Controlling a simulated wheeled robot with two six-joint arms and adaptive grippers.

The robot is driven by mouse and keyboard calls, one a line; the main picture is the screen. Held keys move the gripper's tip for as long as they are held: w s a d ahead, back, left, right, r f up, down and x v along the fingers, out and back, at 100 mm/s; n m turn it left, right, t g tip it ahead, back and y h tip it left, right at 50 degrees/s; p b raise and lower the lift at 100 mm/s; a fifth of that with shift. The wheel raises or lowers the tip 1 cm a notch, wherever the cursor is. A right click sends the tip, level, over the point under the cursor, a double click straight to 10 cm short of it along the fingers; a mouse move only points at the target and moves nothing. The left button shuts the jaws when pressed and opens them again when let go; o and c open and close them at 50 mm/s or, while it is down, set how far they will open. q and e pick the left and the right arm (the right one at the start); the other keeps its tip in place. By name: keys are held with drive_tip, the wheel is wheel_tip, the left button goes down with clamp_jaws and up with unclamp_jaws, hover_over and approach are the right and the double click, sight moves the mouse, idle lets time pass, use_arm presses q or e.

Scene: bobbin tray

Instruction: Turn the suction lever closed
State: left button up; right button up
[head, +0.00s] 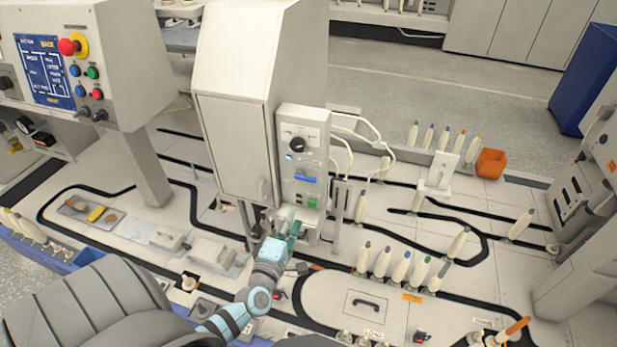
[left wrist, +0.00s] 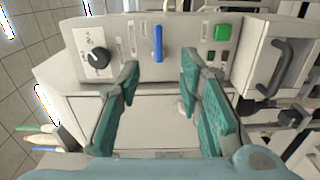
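The blue lever (head: 306,179) is on the front panel of the grey control box (head: 302,140), beside the tall white cabinet. It lies roughly level across the panel in the head view. In the left wrist view the blue lever (left wrist: 158,43) stands upright in the turned picture, beyond the fingertips. My left gripper (head: 291,226) is below the lever and in front of the box. In the left wrist view my left gripper (left wrist: 160,72) is open, its green-padded fingers apart and nothing between them. My right gripper is not in view.
A black knob (left wrist: 98,57) and a green button (left wrist: 222,32) flank the lever. A black handle (left wrist: 281,67) is near the right edge of the wrist view. White hoses (head: 352,135) hang right of the box. Several bobbins (head: 400,268) stand on the track at right.

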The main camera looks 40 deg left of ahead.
sight(309, 181)
use_arm(q)
drive_tip(key=b+x, duration=0.3)
drive_tip(key=x, duration=1)
drive_tip(key=shift+w+a+f, duration=0.1)
drive_tip(key=shift+w+a, duration=0.1)
drive_tip(key=shift+w+a+b, duration=0.15)
drive_tip(key=shift+w+b, duration=0.15)
drive_tip(key=shift+w, duration=0.15)
clamp_jaws()
